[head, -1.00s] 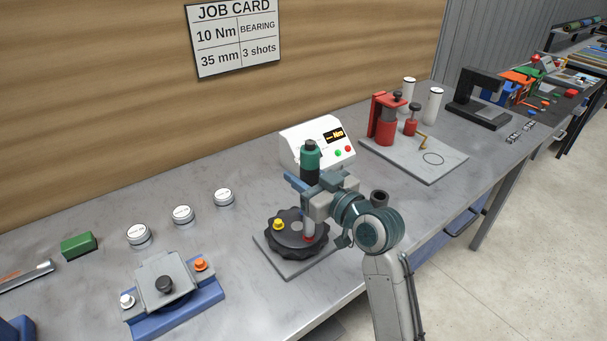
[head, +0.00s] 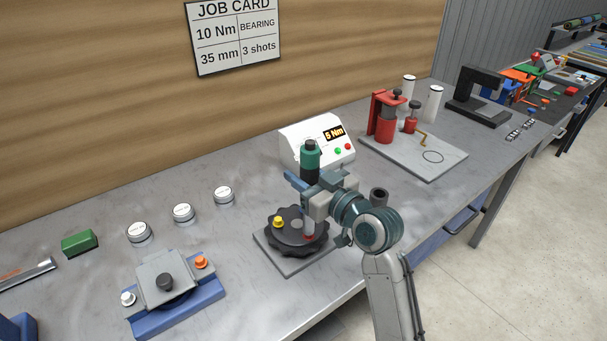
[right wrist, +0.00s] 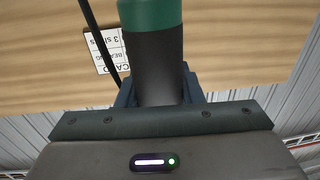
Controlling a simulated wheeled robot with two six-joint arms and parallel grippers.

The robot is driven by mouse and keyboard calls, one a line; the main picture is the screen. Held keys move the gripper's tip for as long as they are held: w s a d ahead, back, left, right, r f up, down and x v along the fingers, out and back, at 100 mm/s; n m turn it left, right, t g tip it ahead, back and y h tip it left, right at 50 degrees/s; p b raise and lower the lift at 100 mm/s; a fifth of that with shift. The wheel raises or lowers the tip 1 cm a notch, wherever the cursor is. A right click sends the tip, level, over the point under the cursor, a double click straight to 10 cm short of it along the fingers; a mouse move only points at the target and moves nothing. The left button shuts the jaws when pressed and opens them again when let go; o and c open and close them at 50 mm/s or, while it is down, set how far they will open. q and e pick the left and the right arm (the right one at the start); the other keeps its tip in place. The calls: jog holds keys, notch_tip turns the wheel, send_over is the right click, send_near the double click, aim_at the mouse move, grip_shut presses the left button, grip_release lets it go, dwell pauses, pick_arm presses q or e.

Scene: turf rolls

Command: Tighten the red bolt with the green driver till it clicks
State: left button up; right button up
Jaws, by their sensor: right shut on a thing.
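My right gripper (head: 311,182) is shut on the green driver (head: 310,154), which has a green top and a black lower body. The driver stands upright over the black lobed wheel (head: 284,243). In the right wrist view the driver (right wrist: 152,50) sits between the fingers. A small red part, seemingly the red bolt (head: 308,237), shows at the wheel's right, below the gripper; the driver's tip there is mostly hidden. A yellow bolt (head: 278,221) stands at the wheel's left. My left gripper is not in view.
A white controller box (head: 300,134) reading "5 Nm" stands behind the driver. A blue fixture (head: 190,312) is at the front left, with several round tins (head: 182,213) behind it. A red press (head: 384,118) stands on a plate to the right.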

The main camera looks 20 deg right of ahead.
aim_at(304, 147)
jog(key=shift+f, duration=0.1)
jog(key=shift+w+r+p, duration=0.1)
jog(key=shift+r+p, duration=0.65)
jog(key=shift+p, duration=0.05)
notch_tip(304, 147, up, 6)
jog(key=p, duration=0.5)
jog(key=shift+f, duration=0.15)
